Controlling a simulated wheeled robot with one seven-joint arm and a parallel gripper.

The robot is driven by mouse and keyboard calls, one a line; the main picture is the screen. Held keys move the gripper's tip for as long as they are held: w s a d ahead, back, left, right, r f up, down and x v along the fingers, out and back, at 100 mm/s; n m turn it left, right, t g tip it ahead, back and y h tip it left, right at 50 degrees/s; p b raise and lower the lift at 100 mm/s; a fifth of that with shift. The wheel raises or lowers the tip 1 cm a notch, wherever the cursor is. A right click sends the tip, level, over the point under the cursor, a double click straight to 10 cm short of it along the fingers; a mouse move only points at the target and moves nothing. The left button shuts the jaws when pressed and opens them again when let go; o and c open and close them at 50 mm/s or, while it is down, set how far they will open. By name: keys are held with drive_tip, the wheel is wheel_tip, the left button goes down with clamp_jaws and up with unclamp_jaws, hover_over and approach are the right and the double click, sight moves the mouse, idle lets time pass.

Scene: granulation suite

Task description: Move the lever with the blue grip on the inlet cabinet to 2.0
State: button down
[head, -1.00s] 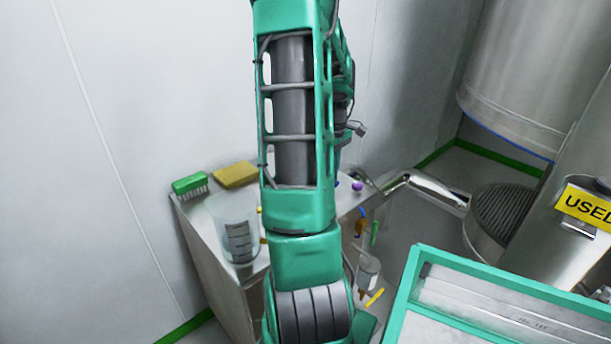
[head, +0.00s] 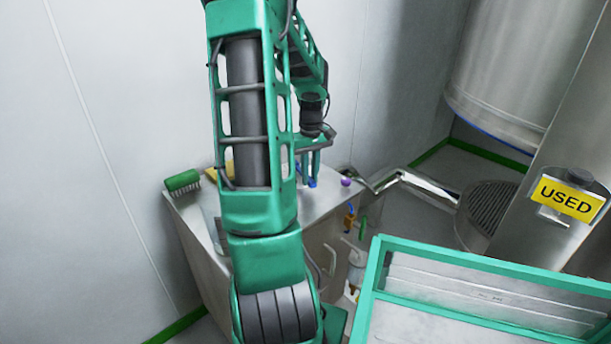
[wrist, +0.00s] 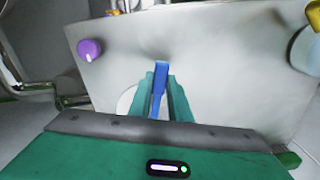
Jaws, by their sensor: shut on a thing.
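The lever with the blue grip (wrist: 160,76) stands up from the top of the inlet cabinet (wrist: 215,62) in the wrist view. My gripper (wrist: 161,84) is shut on the blue grip, with one teal finger on each side of it. The lever's base and any scale marks are hidden or too small to read. In the head view my gripper (head: 307,178) is at the far part of the cabinet top (head: 318,195), with a bit of blue between its fingers.
A purple knob (wrist: 90,49) is on the cabinet top, left of my gripper in the wrist view. A green brush (head: 182,180) lies at the cabinet's left corner. A bent metal pipe (head: 420,185) runs right of it. A teal-framed case (head: 480,290) fills the lower right.

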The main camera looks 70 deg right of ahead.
drive_tip(key=c, duration=1.6)
unclamp_jaws()
drive_tip(key=shift+c, duration=0.2)
drive_tip(key=shift+r, duration=0.15)
wheel_tip(320, 180, up, 11)
drive_tip(key=shift+f, duration=0.2)
drive_tip(key=shift+w, duration=0.1)
